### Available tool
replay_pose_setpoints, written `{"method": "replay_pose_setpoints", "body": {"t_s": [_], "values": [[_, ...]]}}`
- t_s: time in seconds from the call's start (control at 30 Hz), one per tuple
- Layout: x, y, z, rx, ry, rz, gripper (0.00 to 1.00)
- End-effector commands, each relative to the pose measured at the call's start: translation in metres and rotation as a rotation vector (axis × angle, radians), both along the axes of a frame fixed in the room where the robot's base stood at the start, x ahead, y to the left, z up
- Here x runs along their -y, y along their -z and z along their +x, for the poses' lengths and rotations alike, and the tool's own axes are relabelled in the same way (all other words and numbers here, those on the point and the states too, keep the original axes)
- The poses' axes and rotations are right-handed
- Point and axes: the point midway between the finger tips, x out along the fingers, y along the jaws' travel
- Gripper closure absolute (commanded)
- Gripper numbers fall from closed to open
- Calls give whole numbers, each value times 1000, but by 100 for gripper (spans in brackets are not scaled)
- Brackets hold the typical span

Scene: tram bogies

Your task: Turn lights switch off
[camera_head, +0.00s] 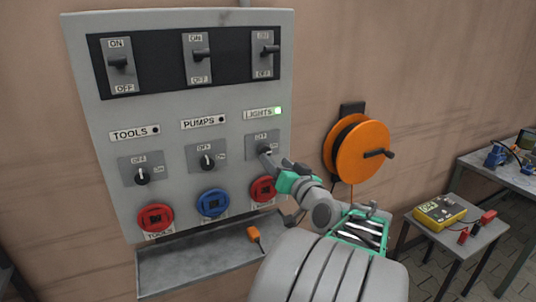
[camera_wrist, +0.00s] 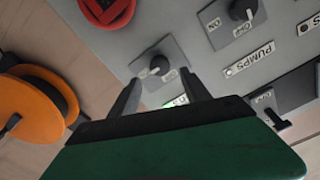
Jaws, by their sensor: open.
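The lights switch is a dark rotary knob on a grey plate (camera_head: 262,138) on the right of the control panel, below the LIGHTS label (camera_head: 258,113). The small lamp (camera_head: 277,111) beside that label glows green. My gripper (camera_head: 266,158) is in front of this plate and partly covers the knob. In the wrist view the lights knob (camera_wrist: 159,66) shows just beyond and between the two fingertips of my gripper (camera_wrist: 160,79). The fingers are apart, with nothing visibly held. The knob's exact pointing direction is hard to tell.
Tools (camera_head: 142,176) and pumps (camera_head: 207,161) knobs sit to the left, with lever switches above. Red and blue round sockets (camera_head: 212,203) are below. An orange cable reel (camera_head: 362,152) hangs close to the right of the panel. A side table (camera_head: 462,225) holds a yellow device.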

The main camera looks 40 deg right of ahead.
Motion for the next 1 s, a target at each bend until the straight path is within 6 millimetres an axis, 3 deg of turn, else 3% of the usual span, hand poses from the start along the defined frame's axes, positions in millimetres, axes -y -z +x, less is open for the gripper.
{"method": "replay_pose_setpoints", "body": {"t_s": [0.1, 0.3, 0.6, 1.0], "values": [[5, -3, 25, -2, -6, 4, 45], [14, -1, 53, -4, -2, 1, 45], [16, 0, 57, -3, 0, 0, 45], [16, 1, 57, -4, -1, 0, 77]]}}
